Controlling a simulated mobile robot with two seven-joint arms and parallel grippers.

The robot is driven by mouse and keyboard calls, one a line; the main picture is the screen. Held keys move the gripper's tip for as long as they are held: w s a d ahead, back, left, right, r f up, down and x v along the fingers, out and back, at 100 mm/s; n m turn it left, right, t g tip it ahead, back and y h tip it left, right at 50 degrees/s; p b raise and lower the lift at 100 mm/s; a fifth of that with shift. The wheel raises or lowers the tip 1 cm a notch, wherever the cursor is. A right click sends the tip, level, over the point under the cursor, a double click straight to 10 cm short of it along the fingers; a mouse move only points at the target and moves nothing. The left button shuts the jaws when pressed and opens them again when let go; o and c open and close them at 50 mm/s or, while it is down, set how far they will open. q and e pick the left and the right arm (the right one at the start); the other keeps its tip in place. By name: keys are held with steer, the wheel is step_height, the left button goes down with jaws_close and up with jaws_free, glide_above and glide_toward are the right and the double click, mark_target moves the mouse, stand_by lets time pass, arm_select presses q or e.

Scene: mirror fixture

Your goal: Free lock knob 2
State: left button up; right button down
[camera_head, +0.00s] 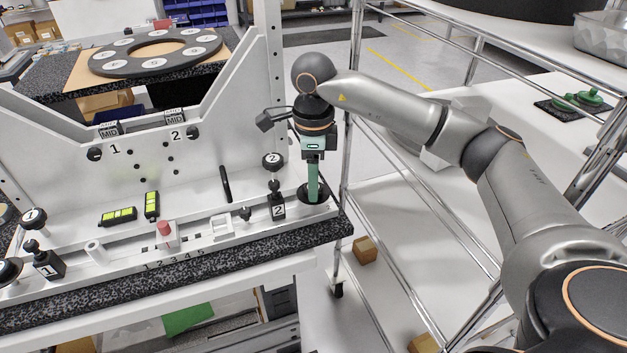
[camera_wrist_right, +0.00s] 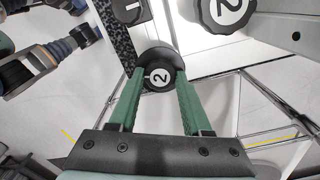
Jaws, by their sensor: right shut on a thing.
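Lock knob 2 (camera_head: 313,194) is a round black knob at the right end of the white fixture, near its corner. In the right wrist view lock knob 2 (camera_wrist_right: 158,78) shows a white disc with a 2 between the green fingers. My right gripper (camera_head: 314,187) reaches down over it from above and is shut on it; its fingers also show in the wrist view (camera_wrist_right: 160,84). The fingers and arm hide part of the knob in the head view. My left gripper is not in view.
A taller knob marked 2 (camera_head: 272,160) stands just left of my right gripper, above a black block marked 2 (camera_head: 278,208). A chrome rack post (camera_head: 350,130) stands close on the right. Two yellow-green levels (camera_head: 152,205) sit further left on the fixture.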

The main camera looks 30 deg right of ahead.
steer(key=shift+n, duration=0.3)
steer(key=shift+c, duration=1.7)
jaws_free()
step_height(320, 180, up, 8)
steer(key=shift+f, duration=0.2)
